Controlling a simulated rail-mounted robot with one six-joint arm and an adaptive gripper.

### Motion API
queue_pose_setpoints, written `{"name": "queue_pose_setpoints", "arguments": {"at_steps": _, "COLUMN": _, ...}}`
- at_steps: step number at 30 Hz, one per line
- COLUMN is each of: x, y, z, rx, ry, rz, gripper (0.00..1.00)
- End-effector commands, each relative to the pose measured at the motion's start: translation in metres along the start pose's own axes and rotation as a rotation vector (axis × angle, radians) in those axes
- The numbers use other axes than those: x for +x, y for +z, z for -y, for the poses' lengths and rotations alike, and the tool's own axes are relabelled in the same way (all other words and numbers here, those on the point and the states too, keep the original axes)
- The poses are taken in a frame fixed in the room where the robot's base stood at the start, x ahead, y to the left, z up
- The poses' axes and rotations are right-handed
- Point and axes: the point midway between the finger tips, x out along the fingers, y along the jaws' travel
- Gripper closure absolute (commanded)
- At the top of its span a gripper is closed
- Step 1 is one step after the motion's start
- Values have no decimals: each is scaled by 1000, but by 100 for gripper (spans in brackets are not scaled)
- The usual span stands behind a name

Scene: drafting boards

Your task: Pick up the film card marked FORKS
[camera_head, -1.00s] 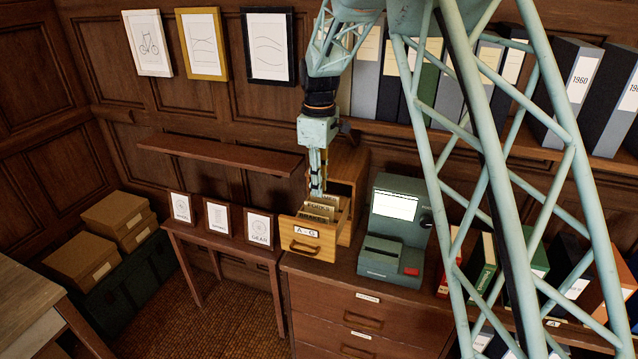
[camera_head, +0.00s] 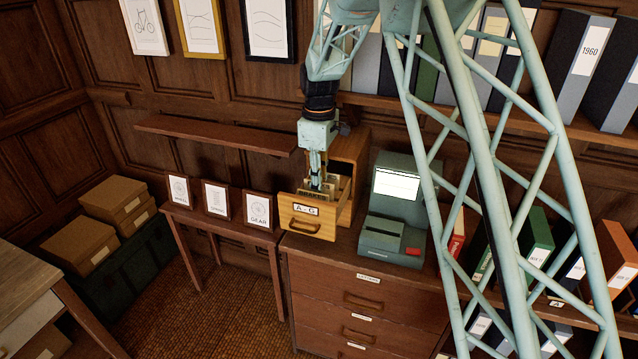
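A small wooden card drawer (camera_head: 306,229) labelled A - G is pulled open from its cabinet (camera_head: 350,150) on top of the chest. Several tan cards (camera_head: 335,183) stand inside it behind the front panel. I cannot read the tabs now, and the FORKS card cannot be told apart from the others. My gripper (camera_head: 317,184) points straight down with its fingertips among the cards, in the drawer's opening. The fingers look close together, but the drawer front and the small size hide whether they are shut on a card.
A grey-green viewer (camera_head: 395,215) with a bright screen stands right of the drawer on the chest of drawers (camera_head: 365,290). Framed cards stand on a small table (camera_head: 222,228) at left. A bare wall shelf (camera_head: 215,132) is left of my arm. Binders line the right.

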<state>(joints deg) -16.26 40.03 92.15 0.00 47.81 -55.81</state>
Motion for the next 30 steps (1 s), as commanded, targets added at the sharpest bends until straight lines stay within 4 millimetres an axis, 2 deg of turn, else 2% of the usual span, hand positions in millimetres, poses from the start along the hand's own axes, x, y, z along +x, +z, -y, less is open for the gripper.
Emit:
{"name": "queue_pose_setpoints", "arguments": {"at_steps": 15, "x": 7, "y": 0, "z": 0, "rx": 0, "ry": 0, "rz": 0, "gripper": 86}}
{"name": "queue_pose_setpoints", "arguments": {"at_steps": 18, "x": 7, "y": 0, "z": 0, "rx": 0, "ry": 0, "rz": 0, "gripper": 92}}
{"name": "queue_pose_setpoints", "arguments": {"at_steps": 24, "x": 7, "y": 0, "z": 0, "rx": 0, "ry": 0, "rz": 0, "gripper": 92}}
{"name": "queue_pose_setpoints", "arguments": {"at_steps": 27, "x": 7, "y": 0, "z": 0, "rx": 0, "ry": 0, "rz": 0, "gripper": 100}}
{"name": "queue_pose_setpoints", "arguments": {"at_steps": 30, "x": 7, "y": 0, "z": 0, "rx": 0, "ry": 0, "rz": 0, "gripper": 100}}
